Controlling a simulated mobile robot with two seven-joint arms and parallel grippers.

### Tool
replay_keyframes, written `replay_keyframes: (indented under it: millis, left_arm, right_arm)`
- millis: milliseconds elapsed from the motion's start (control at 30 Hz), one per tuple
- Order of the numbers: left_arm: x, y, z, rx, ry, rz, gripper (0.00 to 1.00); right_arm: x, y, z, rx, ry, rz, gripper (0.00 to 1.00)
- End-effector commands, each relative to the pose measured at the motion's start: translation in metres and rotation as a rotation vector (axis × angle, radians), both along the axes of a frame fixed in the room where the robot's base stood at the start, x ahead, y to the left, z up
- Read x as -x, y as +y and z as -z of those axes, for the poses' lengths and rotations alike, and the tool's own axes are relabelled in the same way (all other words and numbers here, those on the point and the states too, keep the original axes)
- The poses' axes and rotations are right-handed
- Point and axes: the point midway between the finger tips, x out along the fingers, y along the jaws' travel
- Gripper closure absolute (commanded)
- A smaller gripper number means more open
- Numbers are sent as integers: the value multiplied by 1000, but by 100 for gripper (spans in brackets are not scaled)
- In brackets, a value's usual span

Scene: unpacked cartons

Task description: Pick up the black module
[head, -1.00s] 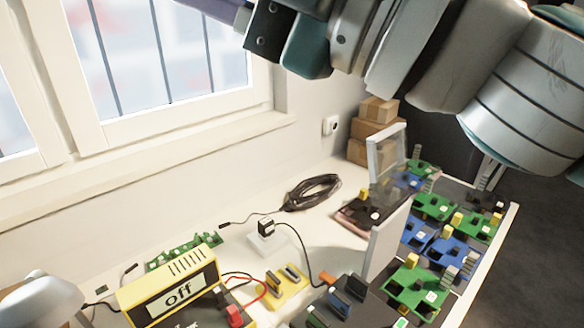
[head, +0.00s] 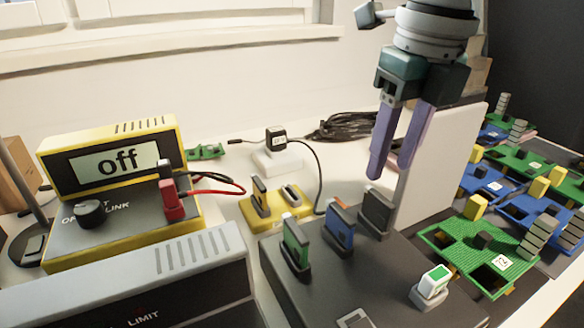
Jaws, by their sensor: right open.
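A black module (head: 376,213) stands upright in a slot at the back right of a dark grey box (head: 345,285). A blue module (head: 339,229) and a green module (head: 296,244) stand in the same box to its left. My right gripper (head: 390,174) hangs from the top with its two purple fingers pointing down and apart. It is open and empty, and in the picture its tips are just above the black module. I cannot tell the exact depth between them. My left gripper is not in view.
A white upright panel (head: 438,175) stands right beside the gripper. Green and blue circuit boards (head: 480,245) lie to the right. A yellow meter reading "off" (head: 115,162), a yellow base (head: 272,222) with dark upright pieces and a black cable coil (head: 350,127) are to the left and behind.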

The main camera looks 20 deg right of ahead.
Motion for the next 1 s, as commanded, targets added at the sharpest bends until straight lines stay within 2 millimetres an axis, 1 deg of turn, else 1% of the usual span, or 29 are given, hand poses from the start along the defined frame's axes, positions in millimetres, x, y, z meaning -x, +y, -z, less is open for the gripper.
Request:
replay_keyframes:
  millis: [33, 267, 400, 500, 600, 800, 867, 1000]
  left_arm:
    - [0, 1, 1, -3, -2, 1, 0]
    - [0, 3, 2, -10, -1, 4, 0]
    - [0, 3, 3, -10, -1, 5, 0]
    - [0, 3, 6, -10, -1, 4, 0]
    - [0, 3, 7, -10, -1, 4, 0]
    - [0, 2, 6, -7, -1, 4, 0]
    - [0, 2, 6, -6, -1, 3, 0]
    - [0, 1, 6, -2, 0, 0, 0]
  right_arm:
    - [0, 0, 9, -1, 3, 0, 51]
    - [-2, 2, 31, -3, 2, -1, 51]
    - [-1, 2, 54, -3, 3, -2, 51]
    - [-4, 3, 67, -5, 1, -3, 51]
    - [-5, 3, 72, -5, 0, -3, 51]
    - [-5, 3, 72, -5, -1, -3, 51]
    - [-5, 3, 72, -5, -1, -3, 57]
    - [-5, 3, 72, -5, -1, -3, 73]
